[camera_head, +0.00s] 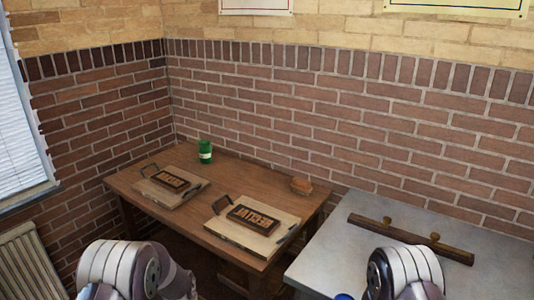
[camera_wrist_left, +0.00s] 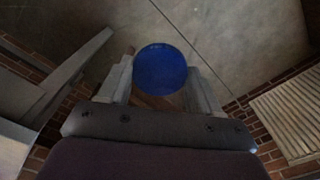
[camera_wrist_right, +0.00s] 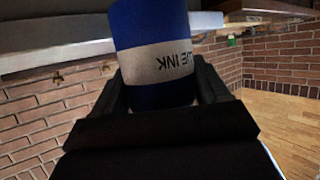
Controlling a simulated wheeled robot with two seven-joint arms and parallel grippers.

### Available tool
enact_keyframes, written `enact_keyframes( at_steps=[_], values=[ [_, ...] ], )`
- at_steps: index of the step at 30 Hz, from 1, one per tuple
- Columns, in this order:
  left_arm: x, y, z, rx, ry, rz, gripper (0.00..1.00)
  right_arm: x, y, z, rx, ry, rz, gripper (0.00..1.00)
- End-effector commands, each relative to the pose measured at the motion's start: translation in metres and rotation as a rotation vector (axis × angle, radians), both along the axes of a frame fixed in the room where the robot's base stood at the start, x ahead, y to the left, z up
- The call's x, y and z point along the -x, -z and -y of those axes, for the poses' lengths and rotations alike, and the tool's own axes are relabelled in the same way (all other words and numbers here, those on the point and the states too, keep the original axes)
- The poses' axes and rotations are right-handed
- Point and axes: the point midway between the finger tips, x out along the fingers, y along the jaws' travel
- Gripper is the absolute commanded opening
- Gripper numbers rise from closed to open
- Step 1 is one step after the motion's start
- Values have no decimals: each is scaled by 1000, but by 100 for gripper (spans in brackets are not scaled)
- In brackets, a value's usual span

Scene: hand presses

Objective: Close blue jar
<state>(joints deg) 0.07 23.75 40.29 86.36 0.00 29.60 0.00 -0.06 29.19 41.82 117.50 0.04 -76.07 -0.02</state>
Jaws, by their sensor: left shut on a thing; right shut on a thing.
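The blue jar (camera_wrist_right: 152,30) has a white label with dark lettering that reads upside down in the right wrist view. My right gripper (camera_wrist_right: 160,88) is shut on the jar at its label, and the jar's far end is cut off by the frame. In the left wrist view my left gripper (camera_wrist_left: 162,88) is shut on a round blue thing (camera_wrist_left: 160,69), which looks like the jar's lid. Whether lid and jar touch is not clear. In the head view a small blue piece (camera_head: 343,296) shows at the bottom edge; both grippers' fingertips are hidden there.
A wooden table (camera_head: 262,178) holds a green jar (camera_head: 205,152), two printing boards with letter blocks (camera_head: 170,180) (camera_head: 254,219) and a small brown object (camera_head: 301,186). Brick walls stand behind.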

Motion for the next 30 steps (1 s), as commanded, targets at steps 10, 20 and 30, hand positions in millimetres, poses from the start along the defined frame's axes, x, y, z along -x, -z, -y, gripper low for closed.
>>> enact_keyframes(
  at_steps=[10,20,30],
  values=[
    [0,0,0,0,1,0,36,0,-1,-3,1,-14,5,0],
    [0,-1,0,0,1,0,36,23,18,-62,-2,-296,3,0],
    [0,-1,0,0,1,0,36,47,38,-129,-1,-614,5,0]
  ],
)
